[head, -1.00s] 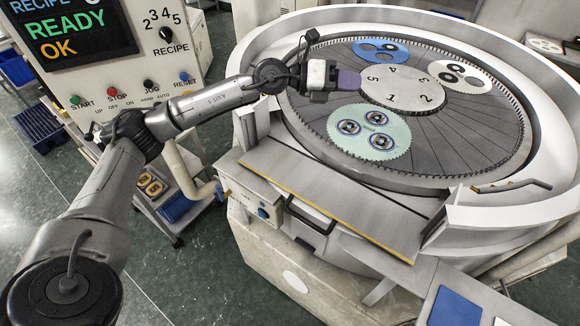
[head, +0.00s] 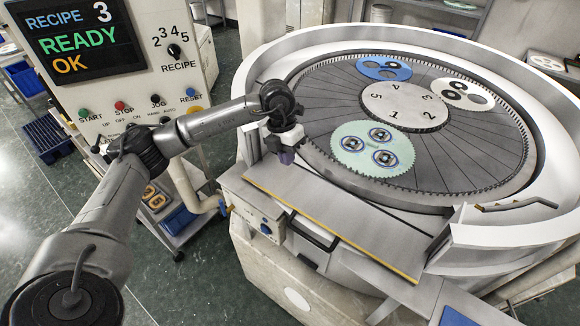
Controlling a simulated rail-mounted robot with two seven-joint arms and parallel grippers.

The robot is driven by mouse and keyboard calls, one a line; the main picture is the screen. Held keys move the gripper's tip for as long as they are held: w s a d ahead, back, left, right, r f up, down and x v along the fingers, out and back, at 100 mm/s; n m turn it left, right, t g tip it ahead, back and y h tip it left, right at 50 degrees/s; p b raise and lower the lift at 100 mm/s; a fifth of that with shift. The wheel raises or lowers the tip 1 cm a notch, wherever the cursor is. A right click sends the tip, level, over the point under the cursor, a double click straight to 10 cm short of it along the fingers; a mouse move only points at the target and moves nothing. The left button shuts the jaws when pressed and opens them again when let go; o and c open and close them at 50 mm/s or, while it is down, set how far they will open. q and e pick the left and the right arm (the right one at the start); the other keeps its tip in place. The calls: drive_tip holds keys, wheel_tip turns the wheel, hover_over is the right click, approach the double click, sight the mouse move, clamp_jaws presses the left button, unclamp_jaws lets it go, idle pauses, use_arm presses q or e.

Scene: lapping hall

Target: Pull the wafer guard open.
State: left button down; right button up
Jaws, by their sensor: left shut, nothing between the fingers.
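The round lapping machine has a white curved guard wall (head: 505,234) with a grey bar handle (head: 516,204) at its right front. A flat grey panel (head: 335,223) with a yellow front edge lies across the machine's front opening, and a dark handle (head: 313,236) sits below it. I cannot tell for sure which part is named the wafer guard. My left gripper (head: 287,156) is shut and empty, pointing down above the left front of the plate's rim, apart from both handles. My right gripper is not in view.
The grey lapping plate (head: 330,125) carries blue (head: 372,66), white (head: 449,84) and pale green (head: 350,148) carriers. The control panel (head: 120,85) reads RECIPE 3, READY, OK.

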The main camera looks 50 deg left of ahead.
use_arm(q)
wheel_tip(320, 180, down, 12)
drive_tip(key=d+p, duration=0.2)
drive_tip(key=p, duration=0.1)
drive_tip(key=shift+w+d+f, duration=0.15)
drive_tip(key=shift+w+d, duration=0.05)
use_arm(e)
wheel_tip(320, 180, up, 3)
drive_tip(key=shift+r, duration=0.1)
use_arm(q)
drive_tip(key=shift+f, duration=0.1)
